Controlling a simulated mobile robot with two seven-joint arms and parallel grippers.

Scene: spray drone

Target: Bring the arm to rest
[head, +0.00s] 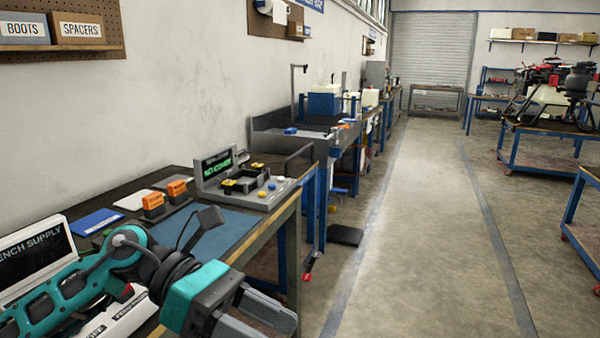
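My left arm (75,290), teal and black, comes in from the lower left over the near end of the workbench. My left gripper (255,318) is at the bottom edge of the head view, past the bench's front edge and pointing right. Its grey fingers are partly cut off by the frame, and I cannot tell whether they are open or shut. I see nothing held between them. My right gripper is not in view.
The workbench (262,238) holds a grey test fixture (262,196) with a green-lit display, orange blocks (165,194), a blue mat (205,238) and a bench supply (35,258) beside my arm. A clear aisle (420,230) runs right of it. A drone (555,95) stands on a far table.

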